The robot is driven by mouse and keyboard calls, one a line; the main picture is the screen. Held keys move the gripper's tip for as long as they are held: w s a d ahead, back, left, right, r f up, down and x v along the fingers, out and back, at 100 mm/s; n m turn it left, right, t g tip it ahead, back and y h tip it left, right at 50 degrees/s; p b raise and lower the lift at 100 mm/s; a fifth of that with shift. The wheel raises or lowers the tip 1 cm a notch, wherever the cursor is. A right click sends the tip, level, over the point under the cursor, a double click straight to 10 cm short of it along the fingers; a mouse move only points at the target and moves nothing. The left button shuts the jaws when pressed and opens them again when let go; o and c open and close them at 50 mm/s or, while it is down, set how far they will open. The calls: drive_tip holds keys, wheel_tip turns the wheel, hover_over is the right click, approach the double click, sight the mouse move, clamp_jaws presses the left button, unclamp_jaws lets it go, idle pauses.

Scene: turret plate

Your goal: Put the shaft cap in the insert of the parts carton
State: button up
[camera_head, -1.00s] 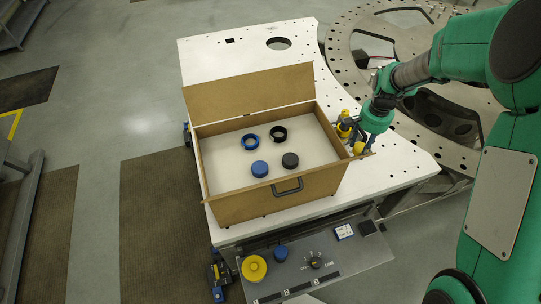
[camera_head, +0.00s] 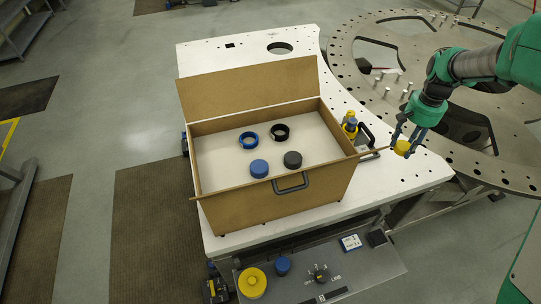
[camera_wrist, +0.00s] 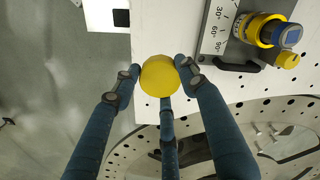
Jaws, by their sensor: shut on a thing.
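My gripper (camera_head: 408,136) is shut on a yellow round cap (camera_head: 402,147), which I take to be the shaft cap. It hangs by the right edge of the white plate, clear of the carton. In the wrist view the fingers of my gripper (camera_wrist: 160,78) close around the yellow cap (camera_wrist: 159,75), with its round face showing. The open parts carton (camera_head: 251,205) stands on the plate to the left, its lid (camera_head: 250,90) up at the back. Its pale insert (camera_head: 222,160) holds a blue ring (camera_head: 249,146), a black ring (camera_head: 285,137), a blue cap (camera_head: 259,169) and a dark cap (camera_head: 292,160).
A fixture (camera_head: 351,125) with yellow and blue parts stands between carton and gripper; its angle scale (camera_wrist: 225,25) shows in the wrist view. A large perforated ring plate (camera_head: 360,60) lies behind. A panel (camera_head: 375,262) with a yellow knob (camera_head: 252,282) is in front.

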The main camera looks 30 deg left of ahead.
sight(224, 180)
drive_tip(key=a+r+p, duration=0.1)
drive_tip(key=a+r, duration=0.1)
drive_tip(key=a, duration=0.2)
drive_tip(key=s+a+r+n+p, duration=0.1)
drive_tip(key=a+r, duration=0.2)
drive_tip(key=s+a+r+n, duration=0.1)
drive_tip(key=a+r, duration=0.2)
drive_tip(key=a, duration=0.1)
drive_tip(key=shift+a+r+p, duration=0.2)
drive_tip(key=shift+a+p, duration=0.1)
drive_tip(key=shift+p, duration=0.1)
drive_tip(key=s+a+r+n+p, duration=0.2)
drive_tip(key=s+a+n+p, duration=0.15)
drive_tip(key=s+a, duration=0.7)
drive_tip(key=s+a+r+n+p, duration=0.2)
drive_tip(key=s+a+n+p, duration=0.15)
drive_tip(key=s+a, duration=0.7)
drive_tip(key=s+a+n+p, duration=0.1)
drive_tip(key=s+a+n, duration=0.1)
drive_tip(key=s+a, duration=0.2)
drive_tip(key=s+a+n+p, duration=0.1)
drive_tip(key=s+a, duration=0.3)
drive_tip(key=s, duration=0.1)
drive_tip(key=s+a+n+p, duration=0.1)
drive_tip(key=s+a+n, duration=0.1)
drive_tip(key=s+a, duration=0.2)
drive_tip(key=shift+s+n, duration=0.3)
drive_tip(key=shift+s, duration=0.25)
drive_tip(key=shift+s+a, duration=0.15)
drive_tip(key=shift+s, duration=0.25)
